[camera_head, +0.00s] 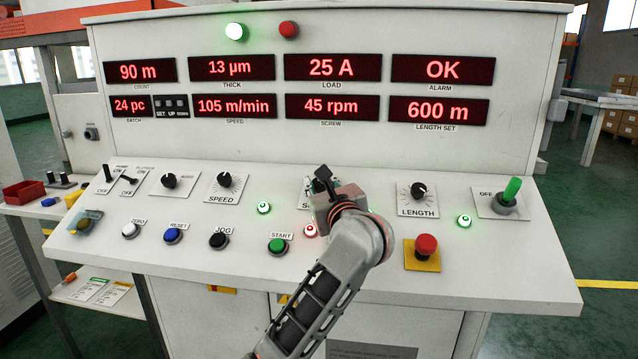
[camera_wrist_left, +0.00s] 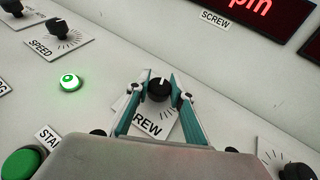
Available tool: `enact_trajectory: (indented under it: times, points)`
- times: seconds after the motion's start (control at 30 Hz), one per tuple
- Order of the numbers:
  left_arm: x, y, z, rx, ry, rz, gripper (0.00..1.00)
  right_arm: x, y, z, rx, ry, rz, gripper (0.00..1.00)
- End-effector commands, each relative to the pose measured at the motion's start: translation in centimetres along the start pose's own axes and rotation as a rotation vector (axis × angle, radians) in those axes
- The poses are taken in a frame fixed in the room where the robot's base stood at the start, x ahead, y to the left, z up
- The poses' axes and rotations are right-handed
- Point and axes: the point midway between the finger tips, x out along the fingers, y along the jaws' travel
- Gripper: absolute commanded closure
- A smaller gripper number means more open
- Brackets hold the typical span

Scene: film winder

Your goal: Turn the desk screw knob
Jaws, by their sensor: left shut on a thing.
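The screw knob (camera_wrist_left: 159,89) is black with a white pointer line and sits on a white plate (camera_wrist_left: 160,124) whose visible letters read "REW". In the left wrist view my left gripper (camera_wrist_left: 160,84) has its two teal fingers on either side of the knob, shut on it. In the head view my left gripper (camera_head: 324,180) and arm cover the knob and most of its plate. The screw display (camera_head: 332,107) reads 45 rpm. My right gripper is in neither view.
The speed knob (camera_head: 225,180) is to the left and the length knob (camera_head: 418,191) to the right. A green start button (camera_head: 278,245) and a red mushroom button (camera_head: 426,245) are nearby. A green-handled lever (camera_head: 511,190) stands at the far right. The alarm display (camera_head: 442,69) reads OK.

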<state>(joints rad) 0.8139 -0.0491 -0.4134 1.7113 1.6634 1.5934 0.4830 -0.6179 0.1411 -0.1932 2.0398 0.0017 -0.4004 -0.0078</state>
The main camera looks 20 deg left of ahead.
Motion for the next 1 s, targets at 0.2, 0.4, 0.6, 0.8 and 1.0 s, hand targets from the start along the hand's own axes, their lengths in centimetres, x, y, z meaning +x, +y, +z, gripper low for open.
enact_trajectory:
  times: [0.2,0.4,0.6,0.8,1.0]
  points:
    - [0.0,0.1,0.0,0.016,0.000,-0.031,0.99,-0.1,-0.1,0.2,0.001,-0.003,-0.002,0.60]
    - [0.0,0.1,0.1,0.059,-0.002,-0.127,0.99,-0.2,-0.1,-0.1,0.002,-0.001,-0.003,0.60]
    - [0.0,0.2,0.3,0.122,-0.004,-0.266,0.99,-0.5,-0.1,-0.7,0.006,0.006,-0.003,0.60]
    - [0.0,0.1,0.3,0.184,-0.003,-0.400,0.99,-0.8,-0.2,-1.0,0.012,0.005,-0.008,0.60]
    - [0.0,0.1,0.2,0.230,-0.003,-0.504,0.99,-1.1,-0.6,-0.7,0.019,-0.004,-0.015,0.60]
